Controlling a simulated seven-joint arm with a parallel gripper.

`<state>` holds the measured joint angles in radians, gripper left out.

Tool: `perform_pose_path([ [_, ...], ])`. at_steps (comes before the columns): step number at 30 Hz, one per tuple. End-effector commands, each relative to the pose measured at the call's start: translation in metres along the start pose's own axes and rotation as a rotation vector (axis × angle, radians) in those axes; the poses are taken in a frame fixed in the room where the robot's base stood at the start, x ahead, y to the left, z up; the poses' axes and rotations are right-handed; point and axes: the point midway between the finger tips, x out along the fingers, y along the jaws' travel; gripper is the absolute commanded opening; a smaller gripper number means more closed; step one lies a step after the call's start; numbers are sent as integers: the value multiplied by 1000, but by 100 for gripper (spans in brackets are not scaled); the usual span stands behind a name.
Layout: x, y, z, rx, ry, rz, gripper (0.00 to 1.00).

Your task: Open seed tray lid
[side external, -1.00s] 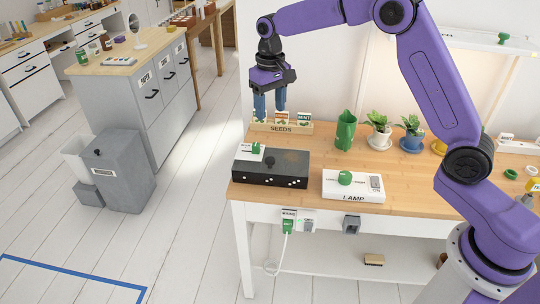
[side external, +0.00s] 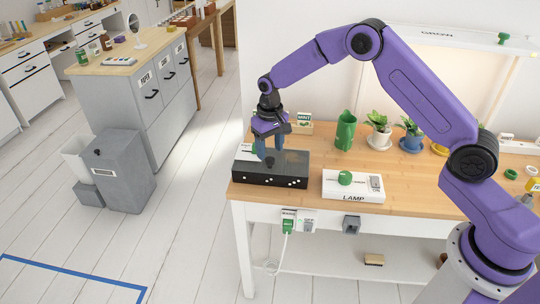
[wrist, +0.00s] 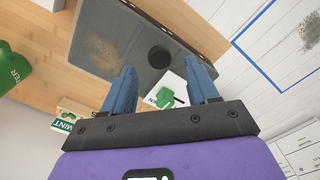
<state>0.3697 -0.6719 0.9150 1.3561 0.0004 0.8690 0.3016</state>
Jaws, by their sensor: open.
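The seed tray (side external: 270,180) is a dark box near the left end of the wooden desk, with white dots along its front. Its flat dark lid (wrist: 110,40) lies closed on top. A round black knob (wrist: 159,59) stands on the lid. My gripper (side external: 271,150) is just above the tray, pointing down, with its blue fingers apart and nothing seen between them. In the wrist view my gripper (wrist: 160,72) has its fingertips on either side of the knob's line, with the knob beyond them. Whether the fingers touch the lid cannot be told.
A white plate with a green knob (wrist: 165,102) sits beside the lid. A white lamp box (side external: 353,188) stands right of the tray. The seed packet rack (side external: 302,124), a green watering can (side external: 345,130) and potted plants (side external: 379,130) stand behind. The desk's left edge is close.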

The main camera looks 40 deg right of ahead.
Motion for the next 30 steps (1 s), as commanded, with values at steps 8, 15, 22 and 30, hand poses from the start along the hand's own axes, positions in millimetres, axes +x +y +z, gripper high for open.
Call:
perform_pose_path([
  [8, 30, 0, 0, 0, 0, 0, 59],
  [15, 35, 0, 0, 0, 1, 0, 59],
  [22, 34, 0, 0, 0, 1, 0, 26],
  [30, 34, 0, 0, 1, -1, -3, 0],
])
